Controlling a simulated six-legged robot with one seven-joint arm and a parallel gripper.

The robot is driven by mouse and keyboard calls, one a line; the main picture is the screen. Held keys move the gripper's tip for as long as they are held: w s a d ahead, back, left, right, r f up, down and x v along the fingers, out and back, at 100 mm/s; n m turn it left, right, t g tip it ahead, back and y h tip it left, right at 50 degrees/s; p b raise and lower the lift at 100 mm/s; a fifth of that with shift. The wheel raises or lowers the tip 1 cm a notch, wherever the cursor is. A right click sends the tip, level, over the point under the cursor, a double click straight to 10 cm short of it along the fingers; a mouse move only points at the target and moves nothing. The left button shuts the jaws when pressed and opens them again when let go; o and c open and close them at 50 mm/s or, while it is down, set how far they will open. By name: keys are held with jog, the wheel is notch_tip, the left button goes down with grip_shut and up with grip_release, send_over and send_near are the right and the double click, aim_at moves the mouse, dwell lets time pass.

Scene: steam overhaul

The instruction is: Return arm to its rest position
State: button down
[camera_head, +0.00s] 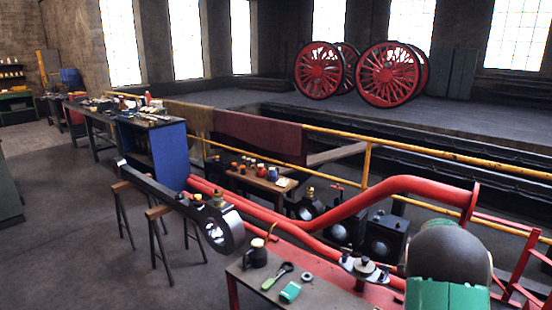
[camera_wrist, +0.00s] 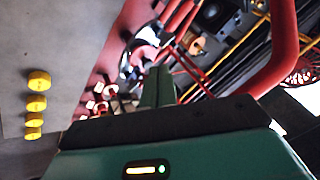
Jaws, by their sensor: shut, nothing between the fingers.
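My gripper (camera_wrist: 157,88) shows in the wrist view as narrow green fingers pressed together beyond a dark plate and a wide green housing. It is shut and holds nothing. It points over a blurred, tilted scene of red pipes and small metal parts, and I see it touching nothing. In the head view, a dark rounded link and a green part of my arm (camera_head: 448,262) fill the lower right corner. The fingers do not show in the head view.
A small workbench (camera_head: 325,291) with tools stands just left of my arm. A red pipe (camera_head: 400,187) and a yellow rail (camera_head: 430,150) run behind it. A long rod (camera_head: 160,190) rests on trestles. Yellow round pieces (camera_wrist: 38,80) show in the wrist view. Floor at left is clear.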

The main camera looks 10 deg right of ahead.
jog(key=s+a+r+n+y, duration=0.2)
jog(key=s+a+r+n, duration=0.3)
jog(key=a+r, duration=0.65)
jog(key=s+a+r+n+y, duration=0.25)
jog(key=s+a+r, duration=0.45)
jog(key=a, duration=0.8)
jog(key=s+a+r+n, duration=0.1)
jog(key=s+a+n, duration=0.3)
jog(key=s, duration=0.6)
jog(key=s+a+r+n, duration=0.1)
jog(key=s+a+n, duration=0.4)
jog(key=s+a, duration=0.4)
jog(key=shift+s+a+r, duration=0.2)
jog(key=shift+s+r, duration=0.1)
jog(key=shift+s, duration=0.45)
